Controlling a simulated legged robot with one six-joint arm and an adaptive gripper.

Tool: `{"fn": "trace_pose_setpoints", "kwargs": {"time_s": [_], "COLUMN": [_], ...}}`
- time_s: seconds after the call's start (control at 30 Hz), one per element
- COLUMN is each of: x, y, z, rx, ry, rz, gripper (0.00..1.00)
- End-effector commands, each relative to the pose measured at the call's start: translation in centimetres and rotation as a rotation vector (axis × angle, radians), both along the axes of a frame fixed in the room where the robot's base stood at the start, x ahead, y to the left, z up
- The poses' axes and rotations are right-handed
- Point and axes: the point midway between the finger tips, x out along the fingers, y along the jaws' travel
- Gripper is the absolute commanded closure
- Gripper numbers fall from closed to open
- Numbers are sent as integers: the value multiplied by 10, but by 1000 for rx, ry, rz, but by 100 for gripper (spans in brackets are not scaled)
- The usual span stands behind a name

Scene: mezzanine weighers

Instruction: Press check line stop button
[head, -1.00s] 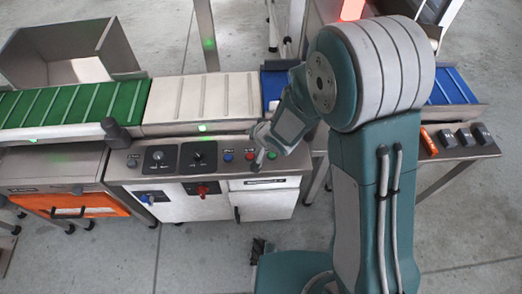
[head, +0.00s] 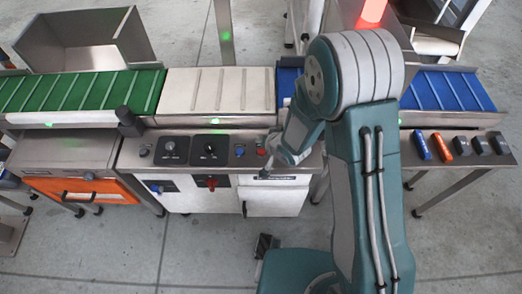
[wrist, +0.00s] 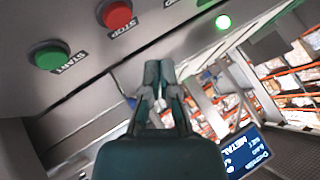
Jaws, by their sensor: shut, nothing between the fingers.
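The red STOP button (wrist: 118,14) sits on the grey panel at the top of the wrist view, labelled STOP. It also shows in the head view as a small red button (head: 262,152) on the control panel (head: 130,161). The green START button (wrist: 50,57) is on the same panel, to its lower left in the wrist view; my arm hides it in the head view. My gripper (wrist: 159,68) is shut and empty. Its fingertips lie below the STOP button in the wrist view, apart from it. In the head view the gripper (head: 267,172) is by the panel's front edge.
A blue button (head: 239,151) and two black dial plates (head: 209,147) share the panel. Green (head: 90,92), white (head: 215,92) and blue (head: 445,93) belts run behind it. A ledge with several small blocks (head: 461,145) is at right. A lit green lamp (wrist: 223,21) shows in the wrist view.

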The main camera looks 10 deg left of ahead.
Motion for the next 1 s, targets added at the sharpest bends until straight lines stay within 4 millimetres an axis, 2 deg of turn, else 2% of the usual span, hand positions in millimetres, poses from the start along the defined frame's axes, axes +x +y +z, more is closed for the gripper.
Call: {"fn": "trace_pose_setpoints", "kwargs": {"time_s": [0.13,0.37,1.0], "x": [-1,0,0], "y": [-1,-1,0], "z": [-20,-37,-38], "rx": [-2,0,0], "ry": [3,1,-1], "rz": [0,-1,-1], "gripper": [100,100,100]}}
